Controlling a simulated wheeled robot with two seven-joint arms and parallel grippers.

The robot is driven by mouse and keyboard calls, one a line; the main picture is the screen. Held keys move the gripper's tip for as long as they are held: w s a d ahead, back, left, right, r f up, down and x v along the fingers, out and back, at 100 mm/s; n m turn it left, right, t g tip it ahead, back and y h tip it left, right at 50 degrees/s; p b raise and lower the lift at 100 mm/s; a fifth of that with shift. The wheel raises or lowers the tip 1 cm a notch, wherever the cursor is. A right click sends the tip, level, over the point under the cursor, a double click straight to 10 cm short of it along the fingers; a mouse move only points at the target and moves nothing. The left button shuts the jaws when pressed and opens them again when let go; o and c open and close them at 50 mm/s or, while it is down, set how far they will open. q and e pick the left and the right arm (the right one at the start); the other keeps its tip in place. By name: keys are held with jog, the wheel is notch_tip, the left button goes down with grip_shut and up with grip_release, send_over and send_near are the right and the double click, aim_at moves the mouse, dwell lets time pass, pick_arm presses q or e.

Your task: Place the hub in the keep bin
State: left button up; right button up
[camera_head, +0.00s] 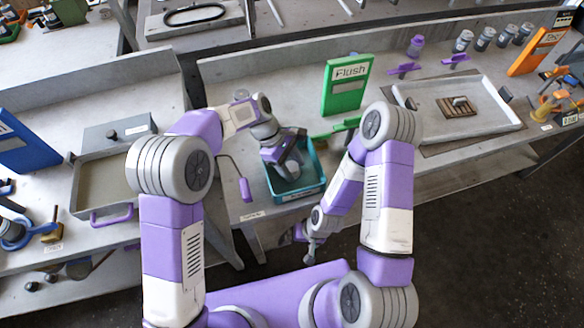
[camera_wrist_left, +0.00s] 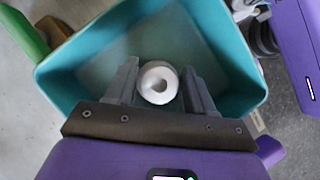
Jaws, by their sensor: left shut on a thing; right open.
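In the head view my left gripper (camera_head: 290,166) is over this teal bin (camera_head: 299,196), and the hub cannot be made out there. The bin's rim also shows in the left wrist view (camera_wrist_left: 240,62). The label on its front is too small to read. My right gripper (camera_head: 303,243) is open, low in front of the table edge, away from the bin.
A green "Flush" sign (camera_head: 347,85) stands behind the bin, with a green-handled item (camera_head: 338,130) beside it. A white tray (camera_head: 480,120) lies to the right. A metal tray with a purple handle (camera_head: 100,185) is at the left.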

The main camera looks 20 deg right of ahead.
pick_arm(q)
jog(key=shift+f, duration=0.25)
jog(key=o, duration=1.2)
jog(key=shift+f, duration=0.1)
jog(key=p+v, duration=0.2)
jog(key=v, duration=0.6)
jog(key=shift+p, duration=0.3)
jog(key=shift+s+d+f, duration=0.1)
